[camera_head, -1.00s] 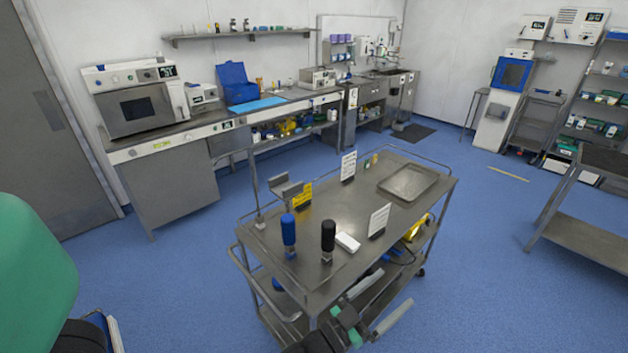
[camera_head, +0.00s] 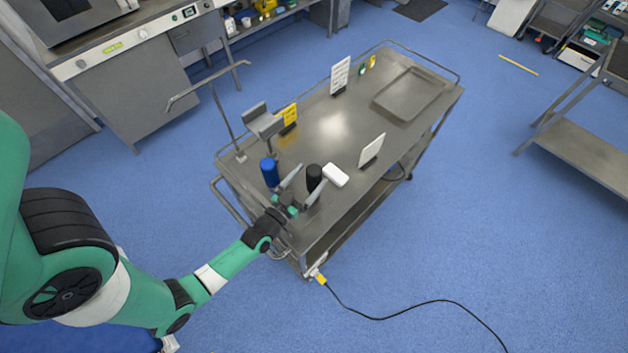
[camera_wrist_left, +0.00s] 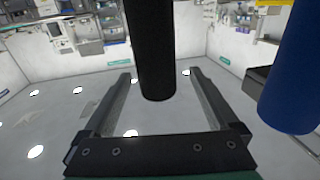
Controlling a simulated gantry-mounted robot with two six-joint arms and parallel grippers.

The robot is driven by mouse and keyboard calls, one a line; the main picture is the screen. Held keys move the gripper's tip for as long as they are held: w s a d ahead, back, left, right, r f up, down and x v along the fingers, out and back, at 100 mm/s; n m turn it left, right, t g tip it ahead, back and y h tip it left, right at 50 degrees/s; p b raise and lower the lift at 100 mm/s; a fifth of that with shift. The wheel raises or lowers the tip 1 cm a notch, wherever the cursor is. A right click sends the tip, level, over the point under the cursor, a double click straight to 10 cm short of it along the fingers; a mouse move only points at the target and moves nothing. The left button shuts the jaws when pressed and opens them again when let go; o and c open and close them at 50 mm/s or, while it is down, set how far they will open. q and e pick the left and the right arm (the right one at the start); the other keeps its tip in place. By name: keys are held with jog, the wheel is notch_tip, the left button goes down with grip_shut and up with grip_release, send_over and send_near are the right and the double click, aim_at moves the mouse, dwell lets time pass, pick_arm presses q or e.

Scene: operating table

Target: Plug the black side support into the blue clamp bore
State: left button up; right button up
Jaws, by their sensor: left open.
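A black cylindrical grip (camera_head: 314,178), which I take for the black side support, stands upright on the steel trolley. A blue cylindrical grip (camera_head: 269,172), which looks like part of the blue clamp, stands to its left; no bore can be made out. My left gripper (camera_head: 304,184) is open, with its fingers reaching around the black grip's sides. In the left wrist view the black grip (camera_wrist_left: 152,50) shows between the fingers of the left gripper (camera_wrist_left: 158,74), apart from both. The blue grip (camera_wrist_left: 297,70) is to the right, outside them. My right gripper is out of view.
The trolley (camera_head: 330,125) also carries a grey bracket (camera_head: 262,122), a yellow sign (camera_head: 288,115), a white sign (camera_head: 341,73), another white sign (camera_head: 371,150), a white box (camera_head: 335,175) and a shallow tray (camera_head: 408,94). Its middle is clear.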

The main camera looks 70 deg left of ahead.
aim_at(320, 167)
pick_arm(q)
jog(key=x, duration=0.5)
jog(key=shift+w+f, duration=0.1)
jog(key=shift+w, duration=0.2)
jog(key=shift+d, duration=0.1)
grip_shut()
